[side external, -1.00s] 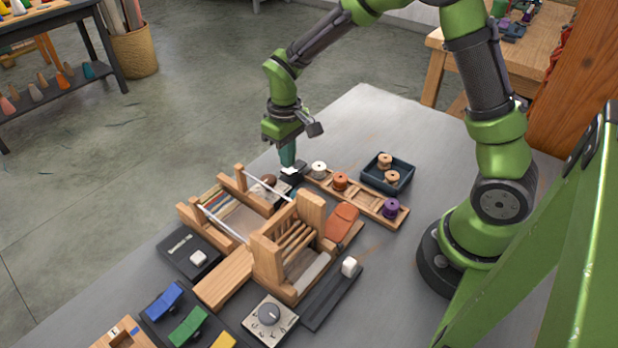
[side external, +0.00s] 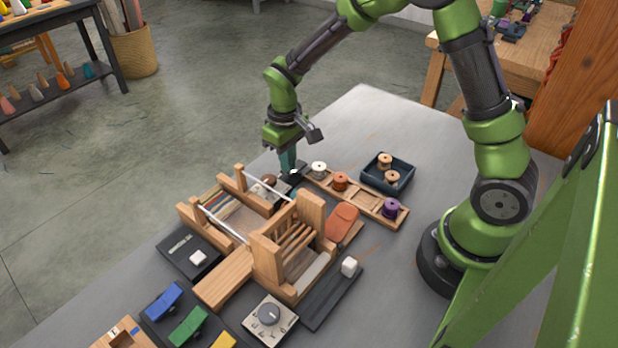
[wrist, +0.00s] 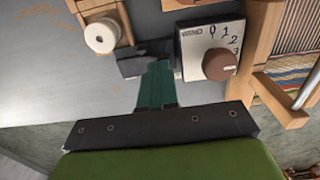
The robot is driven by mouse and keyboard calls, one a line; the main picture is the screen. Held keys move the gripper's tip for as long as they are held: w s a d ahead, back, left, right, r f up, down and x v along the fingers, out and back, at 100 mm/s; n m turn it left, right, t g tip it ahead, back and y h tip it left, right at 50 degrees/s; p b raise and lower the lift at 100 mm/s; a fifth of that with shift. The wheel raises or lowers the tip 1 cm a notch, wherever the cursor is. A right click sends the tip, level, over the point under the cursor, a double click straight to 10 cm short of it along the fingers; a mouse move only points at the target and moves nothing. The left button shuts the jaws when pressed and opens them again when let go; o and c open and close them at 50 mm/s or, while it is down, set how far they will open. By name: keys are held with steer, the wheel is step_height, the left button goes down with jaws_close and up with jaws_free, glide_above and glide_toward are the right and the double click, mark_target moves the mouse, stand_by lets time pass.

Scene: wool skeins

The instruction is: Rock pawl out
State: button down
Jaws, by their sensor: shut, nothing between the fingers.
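My gripper (side external: 289,168) is shut and empty, its teal fingers pointing down at the back corner of the loom. In the wrist view the fingertips (wrist: 158,68) reach a small dark block (wrist: 146,57), likely the pawl rocker. The block also shows in the side view (side external: 297,177), partly hidden by the fingers. The tips seem to be on or just at the block; I cannot tell if they touch. Beside it is a pale dial plate (wrist: 195,42) with a brown knob (wrist: 221,64) and the numbers 0 to 3.
The wooden loom (side external: 311,215) stands just in front of the gripper. A wooden rack (side external: 365,198) with white, orange and purple spools runs to the right, close to the fingers. A dark tray (side external: 402,183) holds two spools.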

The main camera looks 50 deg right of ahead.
steer(key=shift+f, duration=0.4)
steer(key=shift+r, duration=3.55)
steer(key=shift+f, duration=0.15)
steer(key=s+r+m+t+y, duration=0.2)
steer(key=s+r+m+t, duration=0.2)
steer(key=s+r, duration=1)
steer(key=s+t, duration=0.3)
steer(key=shift+r, duration=0.15)
